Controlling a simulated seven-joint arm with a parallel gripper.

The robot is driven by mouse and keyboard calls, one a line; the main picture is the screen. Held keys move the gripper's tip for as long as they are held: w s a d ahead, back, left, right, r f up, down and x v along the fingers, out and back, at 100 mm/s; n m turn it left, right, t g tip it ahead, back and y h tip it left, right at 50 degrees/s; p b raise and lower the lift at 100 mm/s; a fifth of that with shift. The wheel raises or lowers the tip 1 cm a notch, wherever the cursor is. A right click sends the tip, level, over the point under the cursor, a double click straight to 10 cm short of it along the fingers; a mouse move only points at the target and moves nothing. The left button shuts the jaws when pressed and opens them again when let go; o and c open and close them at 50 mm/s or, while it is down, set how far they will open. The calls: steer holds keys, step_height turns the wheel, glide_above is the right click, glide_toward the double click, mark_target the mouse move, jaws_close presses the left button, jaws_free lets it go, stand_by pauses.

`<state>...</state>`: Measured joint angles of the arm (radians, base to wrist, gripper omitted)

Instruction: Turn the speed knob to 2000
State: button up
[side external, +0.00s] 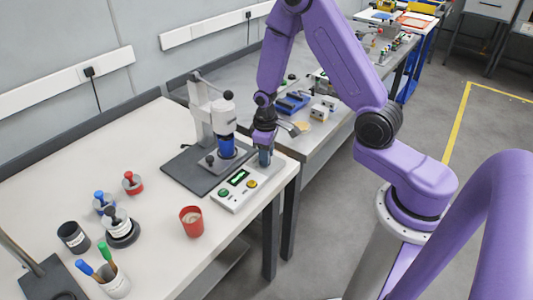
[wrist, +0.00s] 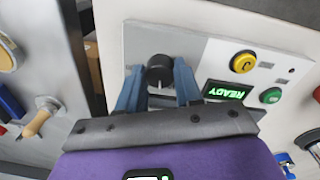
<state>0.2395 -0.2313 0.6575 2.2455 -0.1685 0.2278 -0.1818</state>
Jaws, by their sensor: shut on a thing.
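The speed knob (wrist: 160,71) is a round black knob on a light grey control box (wrist: 203,52). In the wrist view my gripper (wrist: 159,78) has its two blue fingers on either side of the knob, shut on it. In the side view my gripper (side external: 264,158) reaches down to the far right end of the control box (side external: 236,193), and hides the knob there. A green-lit display (wrist: 228,91) on the box reads READY. The knob's scale marks and pointer cannot be made out.
The box has a yellow button (wrist: 243,62) and a green button (wrist: 271,95). A press with a blue part (side external: 226,146) stands just behind the box. A red cup (side external: 192,221) stands at the front. The table edge is close on the right.

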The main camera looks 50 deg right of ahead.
steer(key=m, duration=0.6)
steer(key=shift+a+m, duration=0.1)
steer(key=shift+m, duration=0.2)
stand_by(0.4)
steer(key=o, duration=1)
steer(key=shift+o, duration=0.2)
steer(key=shift+r, duration=0.15)
step_height(320, 180, up, 17)
steer(key=shift+a, duration=0.35)
steer(key=shift+w+r, duration=0.1)
